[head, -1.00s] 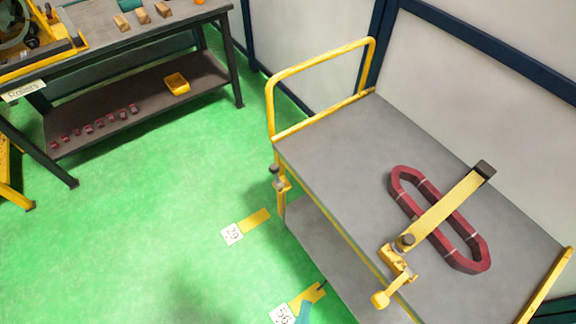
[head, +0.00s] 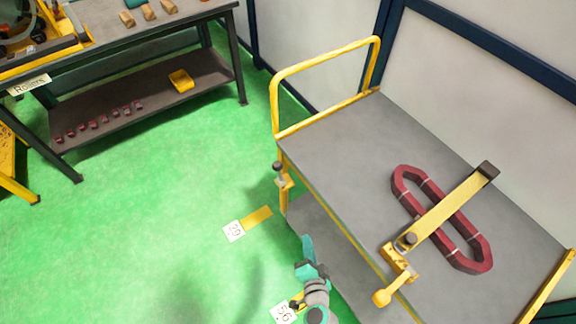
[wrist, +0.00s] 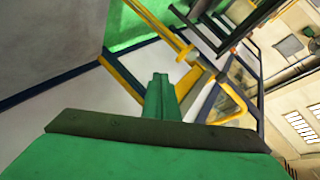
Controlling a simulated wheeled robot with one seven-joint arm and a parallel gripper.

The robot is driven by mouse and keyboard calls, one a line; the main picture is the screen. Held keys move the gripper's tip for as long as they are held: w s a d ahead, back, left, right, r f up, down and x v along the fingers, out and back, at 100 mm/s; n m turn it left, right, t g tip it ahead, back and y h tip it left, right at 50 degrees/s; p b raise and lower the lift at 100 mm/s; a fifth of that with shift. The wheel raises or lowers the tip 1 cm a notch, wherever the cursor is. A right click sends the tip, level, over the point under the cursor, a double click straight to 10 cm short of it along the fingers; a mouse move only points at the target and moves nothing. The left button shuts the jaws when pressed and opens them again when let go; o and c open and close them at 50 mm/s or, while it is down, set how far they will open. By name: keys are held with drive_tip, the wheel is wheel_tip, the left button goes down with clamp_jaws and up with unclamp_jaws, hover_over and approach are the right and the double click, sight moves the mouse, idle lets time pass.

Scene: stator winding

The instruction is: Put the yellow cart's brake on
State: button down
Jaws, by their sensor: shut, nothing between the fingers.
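The yellow cart (head: 340,135) has a grey top and a lower shelf, and stands at the right in the head view. A small lever with a dark knob (head: 279,174) sits on its near left corner post; I cannot tell for sure that it is the brake. A yellow clamp bar (head: 445,211) with a handle (head: 383,298) lies across a dark red coil (head: 412,182) on the top. My teal gripper (head: 307,243) is beside the cart's left edge, below the knobbed lever and apart from it. Its fingers (wrist: 160,82) are shut and empty in the wrist view.
A dark workbench (head: 130,95) with a lower shelf stands at the upper left, holding a yellow bin (head: 181,80) and small red parts. A pale wall panel is behind the cart.

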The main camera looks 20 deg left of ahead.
drive_tip(key=w+a+r+y, duration=0.3)
drive_tip(key=w+r, duration=0.2)
drive_tip(key=w, duration=0.1)
drive_tip(key=w+a+r+y, duration=0.3)
drive_tip(key=w+r+y, duration=0.1)
drive_tip(key=w, duration=0.3)
drive_tip(key=shift+w+a+r, duration=0.15)
drive_tip(key=shift+a+r, duration=0.1)
drive_tip(key=shift+r, duration=0.5)
drive_tip(key=shift+w+a, duration=0.1)
drive_tip(key=x, duration=0.9)
drive_tip(key=shift+w+a+r, duration=0.15)
drive_tip(key=shift+w+a, duration=0.1)
